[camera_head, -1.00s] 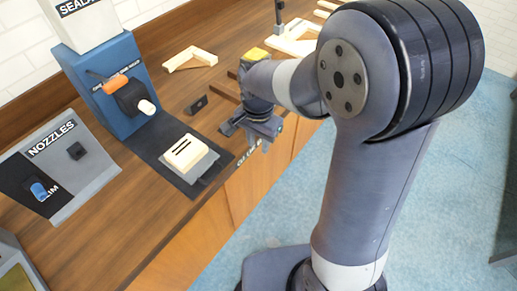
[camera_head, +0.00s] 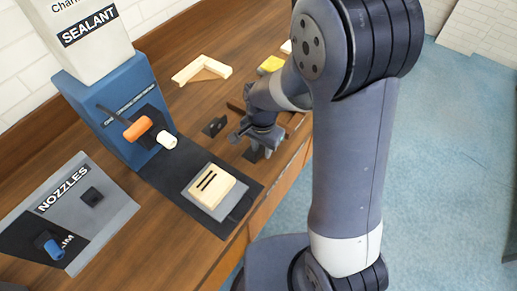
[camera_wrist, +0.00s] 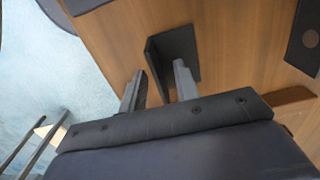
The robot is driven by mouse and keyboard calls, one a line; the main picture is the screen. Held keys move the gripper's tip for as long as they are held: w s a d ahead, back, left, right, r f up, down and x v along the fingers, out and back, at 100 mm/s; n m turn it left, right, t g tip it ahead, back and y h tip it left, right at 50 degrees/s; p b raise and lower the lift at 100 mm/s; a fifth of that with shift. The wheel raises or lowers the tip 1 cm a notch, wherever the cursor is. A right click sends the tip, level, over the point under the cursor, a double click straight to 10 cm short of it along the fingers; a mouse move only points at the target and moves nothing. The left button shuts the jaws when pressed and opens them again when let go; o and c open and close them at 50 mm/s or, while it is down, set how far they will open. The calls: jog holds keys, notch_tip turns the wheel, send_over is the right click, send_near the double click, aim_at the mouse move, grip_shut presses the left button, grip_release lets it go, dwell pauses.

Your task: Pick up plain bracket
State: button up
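The plain bracket (camera_wrist: 180,52) is a dark L-shaped piece on the wooden bench, with one flat leg and one upright leg. In the head view only a dark bit of it (camera_head: 250,154) shows beside my gripper (camera_head: 261,147); the rest is hidden. In the wrist view my gripper (camera_wrist: 158,80) is open, its two grey fingers apart. The upright leg shows between and just beyond the fingertips. I cannot tell whether either finger touches it.
Another dark bracket with a round hole (camera_head: 214,127) lies left of my gripper. A slotted wooden block (camera_head: 211,186) sits on a dark mat nearer the front. The blue sealant stand (camera_head: 115,108) and nozzle panel (camera_head: 75,205) are to the left. The bench edge is close on the right.

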jog(key=shift+c, duration=0.2)
grip_shut()
jog(key=shift+r, duration=0.15)
dwell(0.3)
